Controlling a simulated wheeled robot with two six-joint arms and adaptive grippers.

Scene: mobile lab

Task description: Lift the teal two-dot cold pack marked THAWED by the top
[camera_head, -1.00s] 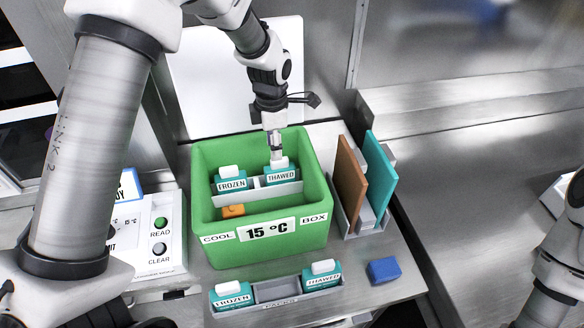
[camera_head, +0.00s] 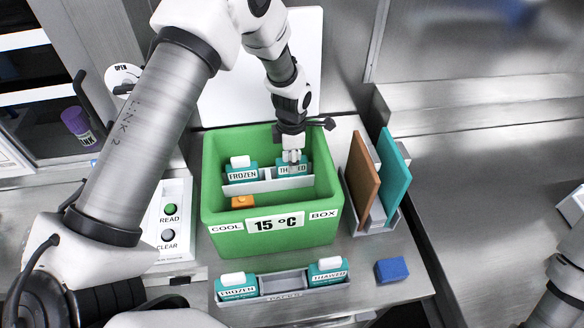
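A teal pack with a THAWED label (camera_head: 284,170) stands in the back row of the green cool box (camera_head: 216,222), at right. My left gripper (camera_head: 292,157) points down at its top, and its fingers hide the white top and the middle of the label. I cannot tell whether the fingers are closed on it. A second teal THAWED pack (camera_head: 329,277) with a white top stands at the right end of the grey front rack (camera_head: 283,284). Dots on either pack are too small to make out. My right gripper is out of view.
A teal FROZEN pack (camera_head: 241,174) stands left of the gripper in the box, and another FROZEN pack (camera_head: 238,291) in the front rack. An orange block (camera_head: 243,202) lies in the box front. Brown (camera_head: 362,180) and teal (camera_head: 395,178) boards stand right, near a blue block (camera_head: 392,269).

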